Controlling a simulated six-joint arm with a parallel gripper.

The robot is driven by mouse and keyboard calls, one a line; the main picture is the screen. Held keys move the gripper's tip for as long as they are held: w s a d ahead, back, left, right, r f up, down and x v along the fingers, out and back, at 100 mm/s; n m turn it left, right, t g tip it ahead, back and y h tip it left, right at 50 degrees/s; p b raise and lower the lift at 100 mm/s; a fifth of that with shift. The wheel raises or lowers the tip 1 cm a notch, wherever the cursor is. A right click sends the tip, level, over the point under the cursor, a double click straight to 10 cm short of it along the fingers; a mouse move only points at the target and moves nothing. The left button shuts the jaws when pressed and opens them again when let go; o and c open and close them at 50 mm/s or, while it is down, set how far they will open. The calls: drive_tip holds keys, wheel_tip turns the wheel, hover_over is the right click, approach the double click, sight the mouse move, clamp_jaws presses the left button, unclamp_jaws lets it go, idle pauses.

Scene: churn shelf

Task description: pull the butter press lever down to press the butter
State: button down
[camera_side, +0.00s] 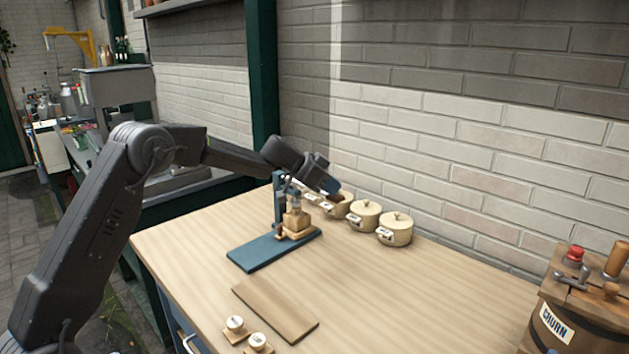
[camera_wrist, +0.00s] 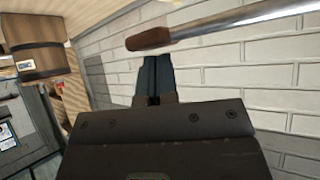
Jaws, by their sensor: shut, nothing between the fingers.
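The butter press stands on the table with a blue base plate (camera_side: 262,252) and a blue upright post (camera_side: 279,203). A wooden block (camera_side: 296,221) sits in the press on a lighter wooden piece. The press lever shows in the wrist view as a metal rod (camera_wrist: 235,26) with a brown wooden handle (camera_wrist: 148,39). My gripper (camera_side: 330,186) is above and to the right of the press post in the side view. In the wrist view its fingers (camera_wrist: 154,60) are shut and empty, their tips just below the handle in the picture. I cannot tell whether they touch it.
Several cream lidded pots (camera_side: 395,229) stand in a row behind the press, near the brick wall. A wooden board (camera_side: 276,311) and two small round pieces (camera_side: 258,341) lie in front. A wooden churn (camera_side: 573,315) stands at right. The table's right middle is clear.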

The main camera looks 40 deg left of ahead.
sight(328, 199)
drive_tip(key=shift+s+d+f, duration=0.1)
drive_tip(key=shift+f, duration=2.1)
idle(4.3)
wheel_tip(328, 199, up, 13)
drive_tip(key=shift+f, duration=0.15)
idle(1.4)
